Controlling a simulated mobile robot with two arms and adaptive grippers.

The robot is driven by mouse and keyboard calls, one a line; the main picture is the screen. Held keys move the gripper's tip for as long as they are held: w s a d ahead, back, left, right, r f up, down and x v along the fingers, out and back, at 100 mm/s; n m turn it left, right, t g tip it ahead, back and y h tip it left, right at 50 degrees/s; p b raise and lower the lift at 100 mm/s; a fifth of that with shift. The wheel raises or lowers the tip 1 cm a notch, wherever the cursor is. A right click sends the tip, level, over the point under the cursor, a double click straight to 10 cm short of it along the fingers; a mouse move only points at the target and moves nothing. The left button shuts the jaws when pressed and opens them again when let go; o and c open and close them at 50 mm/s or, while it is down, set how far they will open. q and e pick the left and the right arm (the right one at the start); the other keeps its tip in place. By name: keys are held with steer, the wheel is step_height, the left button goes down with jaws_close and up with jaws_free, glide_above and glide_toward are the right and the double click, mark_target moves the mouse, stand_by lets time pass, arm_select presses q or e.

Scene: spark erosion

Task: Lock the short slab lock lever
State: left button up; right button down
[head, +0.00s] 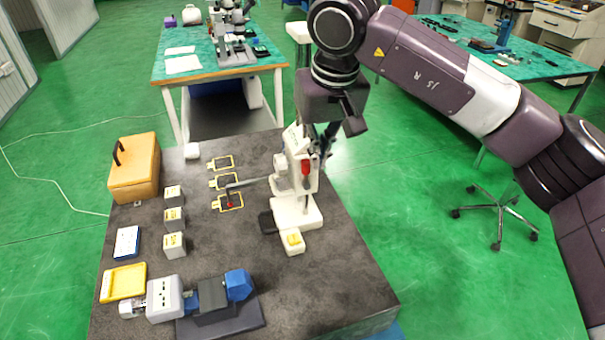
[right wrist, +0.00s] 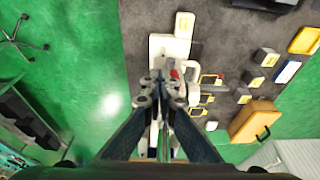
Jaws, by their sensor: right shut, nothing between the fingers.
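A white upright device (head: 305,180) stands on a white base on the dark table; it also shows in the right wrist view (right wrist: 168,45). A small red part (head: 305,169) sits on its front, and the red part also shows beside my fingertips in the right wrist view (right wrist: 174,74). A grey arm (head: 250,183) sticks out from the device to the left. I cannot tell which part is the short slab lock lever. My right gripper (right wrist: 160,88) is shut and empty, pointing down over the device. Whether it touches the device is unclear. My left gripper is out of view.
The dark table (head: 335,265) also holds several small grey boxes (head: 174,220), yellow-outlined plates (head: 222,163), an orange case (head: 134,168), a yellow tray (head: 124,282) and a blue-grey vise (head: 210,295). The table's right front is clear.

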steer(key=shift+s+a+f, duration=0.1)
steer(key=shift+s+a, duration=0.2)
steer(key=shift+a, duration=0.35)
steer(key=shift+s+a, duration=0.25)
steer(key=shift+a, duration=0.35)
steer(key=shift+a+f, duration=0.1)
steer(key=shift+s+a+f, duration=0.2)
steer(key=shift+a, duration=0.25)
steer(key=shift+s+a+f, duration=0.2)
steer(key=shift+a, duration=0.2)
steer(key=shift+f+b, duration=0.15)
steer(key=shift+b, duration=0.15)
steer(key=r+p, duration=0.2)
steer(key=r, duration=0.1)
steer(key=a+r+p, duration=0.1)
steer(key=r, duration=0.1)
steer(key=shift+s+r+p, duration=0.15)
steer(key=shift+s+p, duration=0.05)
steer(key=shift+p, duration=0.15)
